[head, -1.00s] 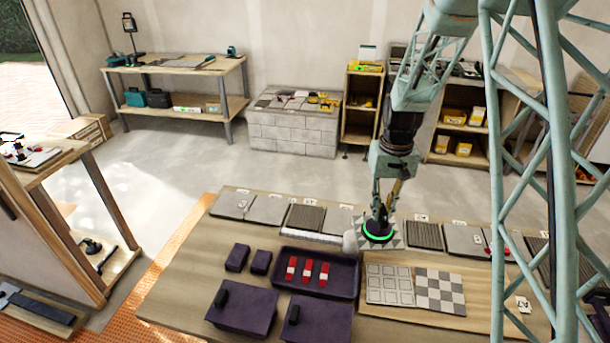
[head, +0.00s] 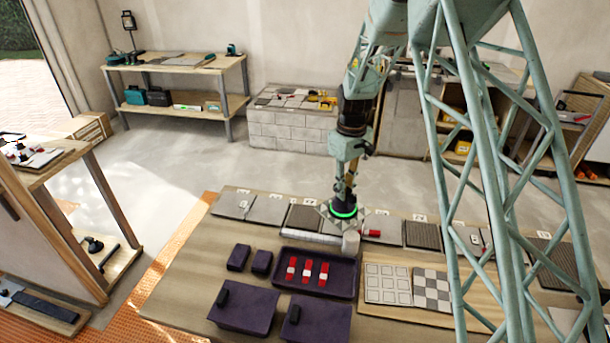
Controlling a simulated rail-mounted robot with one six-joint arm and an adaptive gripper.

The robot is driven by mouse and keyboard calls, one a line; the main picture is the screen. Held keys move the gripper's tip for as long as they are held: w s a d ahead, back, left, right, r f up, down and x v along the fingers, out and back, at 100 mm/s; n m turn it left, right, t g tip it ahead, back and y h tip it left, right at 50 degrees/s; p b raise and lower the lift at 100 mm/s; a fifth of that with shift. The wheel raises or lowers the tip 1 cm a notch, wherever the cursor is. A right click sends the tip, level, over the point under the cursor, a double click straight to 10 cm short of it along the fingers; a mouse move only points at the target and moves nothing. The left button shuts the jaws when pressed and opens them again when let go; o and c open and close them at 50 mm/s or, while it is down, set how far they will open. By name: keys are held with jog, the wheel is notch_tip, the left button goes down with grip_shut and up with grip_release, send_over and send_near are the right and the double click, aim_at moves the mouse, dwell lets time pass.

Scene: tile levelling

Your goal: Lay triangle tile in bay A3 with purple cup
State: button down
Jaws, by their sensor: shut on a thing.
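My gripper (head: 345,188) is shut on the upper part of a round, dark cup with a glowing green ring (head: 343,211). I cannot tell whether the cup is purple. A tile with grey and white triangles (head: 331,220) is under the cup, mostly hidden by it. The tile is over the back row of bays, just right of a dark ribbed tile (head: 303,217). I cannot tell whether it hangs above the row or touches it. The bay labels are too small to read surely, so I cannot pick out bay A3.
A pale bar with a cylindrical end (head: 350,243) lies just in front of the tile. A purple tray (head: 284,281) with red and white pieces is nearer. Purple boxes (head: 243,307) stand front left. A squares tile (head: 387,284) and a checkered tile (head: 431,288) lie to the right.

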jog(key=w+a+n+p, duration=0.1)
jog(key=w+a+n, duration=0.2)
jog(key=a, duration=0.4)
jog(key=w+a+n+p, duration=0.1)
jog(key=w+a+n, duration=0.3)
jog(key=a, duration=0.3)
jog(key=shift+r+n, duration=0.2)
jog(key=shift+n, duration=0.3)
jog(key=shift+w+f, duration=0.1)
jog(key=shift+f, duration=0.1)
jog(key=shift+a+f+b, duration=0.1)
jog(key=shift+f+b, duration=0.8)
jog(key=shift+f, duration=1.85)
jog(key=shift+f+b, duration=1)
jog(key=shift+f, duration=1.35)
dwell(0.8)
